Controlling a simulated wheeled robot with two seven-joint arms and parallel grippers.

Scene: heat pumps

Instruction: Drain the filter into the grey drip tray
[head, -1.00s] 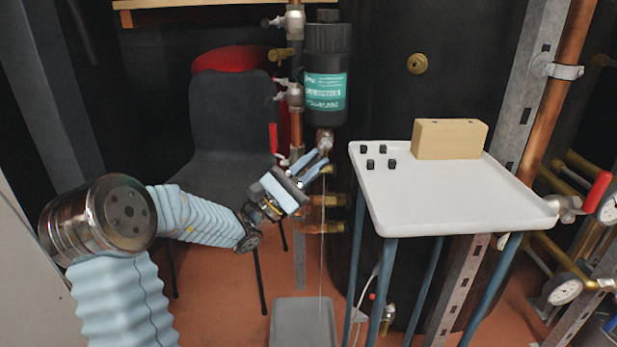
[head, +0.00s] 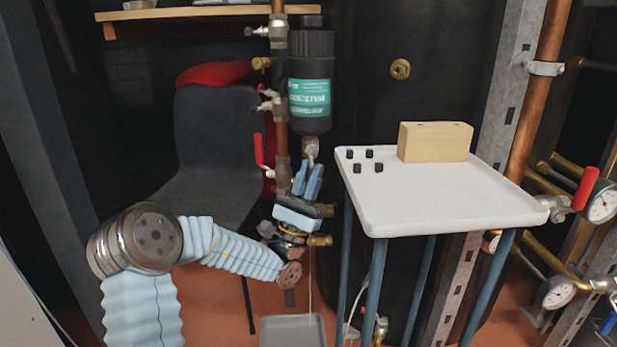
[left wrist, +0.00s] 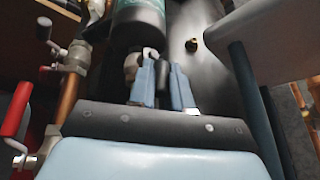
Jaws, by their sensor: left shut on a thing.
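The filter (head: 311,85) is a black canister with a teal label on the copper pipe; its lower part also shows in the left wrist view (left wrist: 138,22). A metal drain valve (head: 311,150) hangs under it. My left gripper (head: 308,172) points up just below the filter, at the drain valve. In the left wrist view, its blue fingers (left wrist: 163,82) are shut on a small dark part, which looks like the valve's handle and is mostly hidden. A thin pale stream (head: 310,280) runs down to the grey drip tray (head: 290,330) on the floor, cut off by the picture's lower edge.
A white table (head: 440,205) with a wooden block (head: 435,142) and several small black pieces stands close on the right. A dark chair (head: 215,140) is behind my left arm. A red-handled valve (head: 258,149) sits on the pipe beside the gripper.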

